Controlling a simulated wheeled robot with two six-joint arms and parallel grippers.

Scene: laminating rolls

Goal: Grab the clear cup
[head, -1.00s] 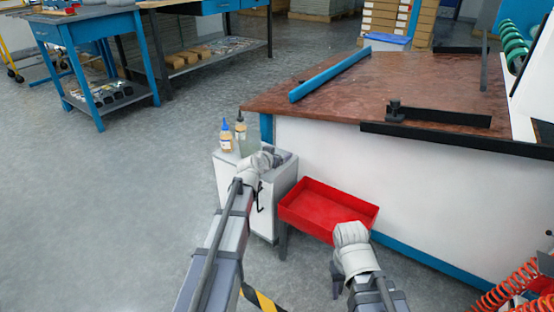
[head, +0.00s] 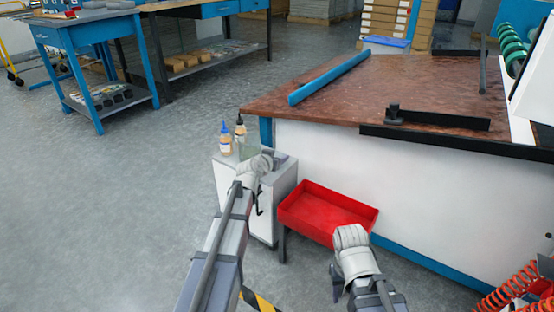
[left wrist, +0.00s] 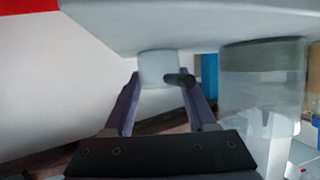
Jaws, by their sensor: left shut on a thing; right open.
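A clear cup (head: 247,147) stands on the white cabinet, next to two bottles. In the left wrist view, a large see-through cylinder (left wrist: 263,90) with a grey-green band stands to the right of my fingers, apart from them; it looks like this cup. My left gripper (left wrist: 160,82) is shut on a small pale cylinder (left wrist: 152,66) with a dark round stub beside it. I cannot tell what that small piece is. My right gripper (head: 343,284) is open and empty, low in front of the red tray.
A bottle with a blue cap (head: 226,141) and a dark-capped bottle (head: 240,129) stand on the white cabinet (head: 233,186). An empty red tray (head: 325,212) is to its right. A brown-topped table (head: 350,95) rises behind. The floor on the left is clear.

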